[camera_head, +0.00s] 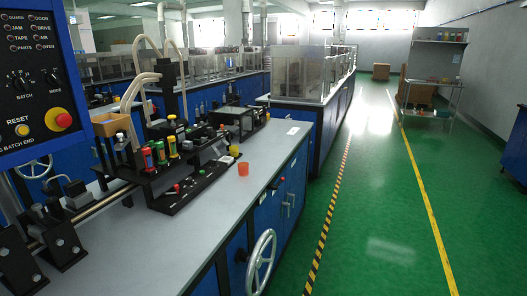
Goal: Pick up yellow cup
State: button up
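A small yellow cup (234,151) stands on the grey bench top (262,146), close to the right side of the black machine (190,180). It looks very small from here, so its fine shape is hard to make out. An orange-red cup (243,169) stands just in front of it and slightly right, nearer the bench's edge. My gripper and arm are not in view.
A blue control panel (38,75) blocks the upper left. A handwheel (262,262) and handles stick out from the blue bench front. Green floor (385,220) is open to the right, with a striped line along it. A shelf rack (432,75) stands far back right.

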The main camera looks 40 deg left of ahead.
aim_at(233, 150)
jog(key=i, duration=0.9)
jog(key=u, duration=0.7)
jog(key=i, duration=2.5)
jog(key=u, duration=2.65)
